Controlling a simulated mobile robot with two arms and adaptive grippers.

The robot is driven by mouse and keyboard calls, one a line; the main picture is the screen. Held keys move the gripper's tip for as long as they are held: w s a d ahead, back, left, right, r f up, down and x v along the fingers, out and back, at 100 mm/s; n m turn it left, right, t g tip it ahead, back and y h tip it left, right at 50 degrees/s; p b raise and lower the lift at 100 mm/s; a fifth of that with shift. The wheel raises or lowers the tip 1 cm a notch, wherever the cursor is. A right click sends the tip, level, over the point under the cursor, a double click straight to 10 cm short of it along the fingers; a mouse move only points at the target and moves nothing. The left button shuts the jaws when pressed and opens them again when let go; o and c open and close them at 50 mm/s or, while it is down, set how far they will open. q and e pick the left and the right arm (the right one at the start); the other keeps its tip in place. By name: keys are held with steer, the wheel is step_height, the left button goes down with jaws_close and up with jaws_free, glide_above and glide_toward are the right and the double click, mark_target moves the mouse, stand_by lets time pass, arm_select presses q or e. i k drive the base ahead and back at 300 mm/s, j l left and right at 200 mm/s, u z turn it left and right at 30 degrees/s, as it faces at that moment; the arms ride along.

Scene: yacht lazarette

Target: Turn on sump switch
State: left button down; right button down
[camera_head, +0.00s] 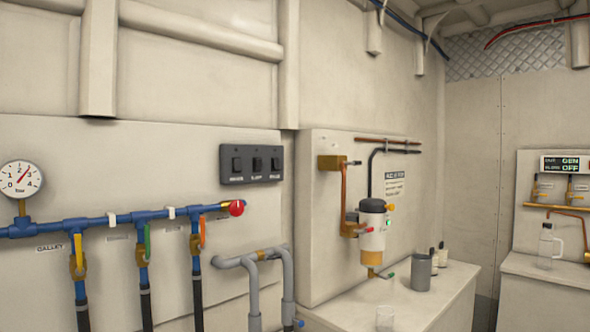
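A dark switch panel (251,179) is fixed on the pale wall left of centre. It has three black rocker switches in a row: a left one (237,165), a middle one (257,164) and a right one (275,164). The small white labels under them are too blurred to read surely; the middle one may read "SUMP". I cannot tell which way any rocker is tipped. Neither of my grippers is in view.
Below the panel, a blue pipe manifold (90,223) has several coloured valve handles, a gauge (20,179) and a red knob (236,208). Grey pipes (250,260) stand beside it. A filter unit (373,232) and a counter (440,290) with containers are further right.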

mark_target(258, 161)
steer(key=i+l+z, duration=0.1)
steer(key=i+l, duration=1.2)
